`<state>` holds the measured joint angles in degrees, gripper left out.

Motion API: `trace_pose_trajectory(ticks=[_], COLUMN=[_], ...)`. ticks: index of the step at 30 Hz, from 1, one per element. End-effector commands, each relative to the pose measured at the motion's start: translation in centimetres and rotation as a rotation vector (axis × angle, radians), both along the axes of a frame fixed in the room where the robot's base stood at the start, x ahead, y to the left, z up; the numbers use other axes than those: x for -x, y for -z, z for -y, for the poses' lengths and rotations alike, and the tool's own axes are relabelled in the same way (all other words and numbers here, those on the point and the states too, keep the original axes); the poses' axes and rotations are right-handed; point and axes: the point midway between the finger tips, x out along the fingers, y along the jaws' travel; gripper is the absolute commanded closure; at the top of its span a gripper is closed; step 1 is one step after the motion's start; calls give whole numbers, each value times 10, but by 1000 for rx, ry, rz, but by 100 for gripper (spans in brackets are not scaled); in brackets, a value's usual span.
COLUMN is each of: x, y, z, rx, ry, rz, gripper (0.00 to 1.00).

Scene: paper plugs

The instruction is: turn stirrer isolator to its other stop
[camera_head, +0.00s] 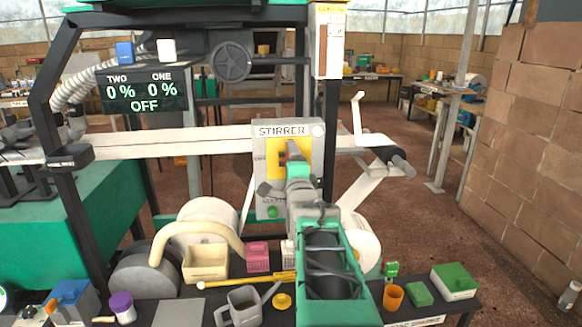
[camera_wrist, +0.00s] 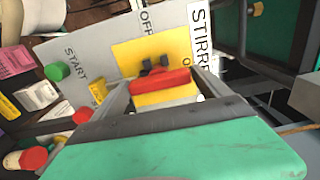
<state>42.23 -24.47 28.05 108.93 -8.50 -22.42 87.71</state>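The stirrer panel (camera_head: 260,140) is a pale box with a yellow plate, in the middle of the head view. Its isolator is a red handle (camera_wrist: 160,78) on the yellow plate (camera_wrist: 128,58) in the wrist view, lying roughly across the picture between "OFF" and a partly hidden "O" label. My gripper (camera_wrist: 164,82) is at the panel with its two grey fingers apart, one at each end of the red handle. Contact with the handle cannot be made out. In the head view my arm and gripper (camera_head: 297,170) cover much of the panel's lower part.
A green start button (camera_wrist: 57,71) and a red button (camera_wrist: 82,115) sit near the handle. The bench below holds a cream bin (camera_head: 205,262), a grey watering can (camera_head: 243,305) and an orange cup (camera_head: 393,297).

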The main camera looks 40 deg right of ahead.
Motion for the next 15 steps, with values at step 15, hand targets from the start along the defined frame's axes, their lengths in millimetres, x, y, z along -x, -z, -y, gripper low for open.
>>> trace_pose_trajectory(ticks=[15], x=[12], y=[-1], z=[-8], rx=[1], ry=[0], rz=[-1], gripper=[0])
